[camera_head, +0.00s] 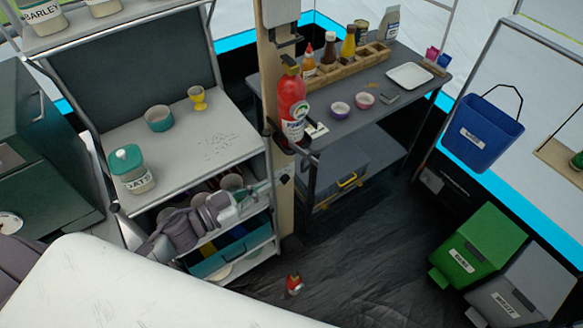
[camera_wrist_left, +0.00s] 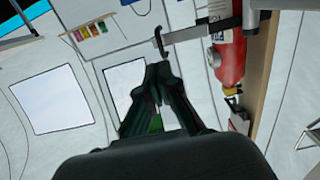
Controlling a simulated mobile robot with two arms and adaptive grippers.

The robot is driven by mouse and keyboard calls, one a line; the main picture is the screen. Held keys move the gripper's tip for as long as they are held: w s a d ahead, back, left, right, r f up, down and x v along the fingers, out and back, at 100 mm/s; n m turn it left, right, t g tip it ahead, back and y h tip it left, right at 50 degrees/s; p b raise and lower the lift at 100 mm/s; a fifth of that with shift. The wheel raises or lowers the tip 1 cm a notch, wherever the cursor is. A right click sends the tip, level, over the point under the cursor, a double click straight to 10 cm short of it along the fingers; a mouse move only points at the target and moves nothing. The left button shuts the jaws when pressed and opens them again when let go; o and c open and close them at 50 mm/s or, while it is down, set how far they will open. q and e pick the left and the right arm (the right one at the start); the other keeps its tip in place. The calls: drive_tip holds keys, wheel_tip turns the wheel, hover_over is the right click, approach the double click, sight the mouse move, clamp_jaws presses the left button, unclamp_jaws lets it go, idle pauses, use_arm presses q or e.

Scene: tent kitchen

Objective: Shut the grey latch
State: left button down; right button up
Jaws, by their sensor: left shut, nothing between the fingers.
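A dark grey bar with a hooked end, which looks like the grey latch (camera_head: 308,152), sticks out from the wooden post (camera_head: 275,90) just below the red fire extinguisher (camera_head: 292,100). In the left wrist view the latch (camera_wrist_left: 195,34) reaches across the top, its hook just beyond my fingertips. My left gripper (camera_head: 267,184) is beside the post, below and left of the latch. It is shut and empty; its fingertips (camera_wrist_left: 160,72) show together, apart from the hook as far as I can tell. My right gripper is not in view.
A grey shelf unit (camera_head: 226,140) with crockery stands left of the post. A dark table (camera_head: 325,95) with bottles, bowls and a tray stands behind it. A small red object (camera_head: 294,284) lies on the floor. Green (camera_head: 480,240) and grey (camera_head: 525,285) bins stand right.

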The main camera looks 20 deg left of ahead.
use_arm(q)
drive_tip(key=p+x, duration=0.2)
drive_tip(key=x, duration=0.7)
drive_tip(key=shift+w, duration=0.15)
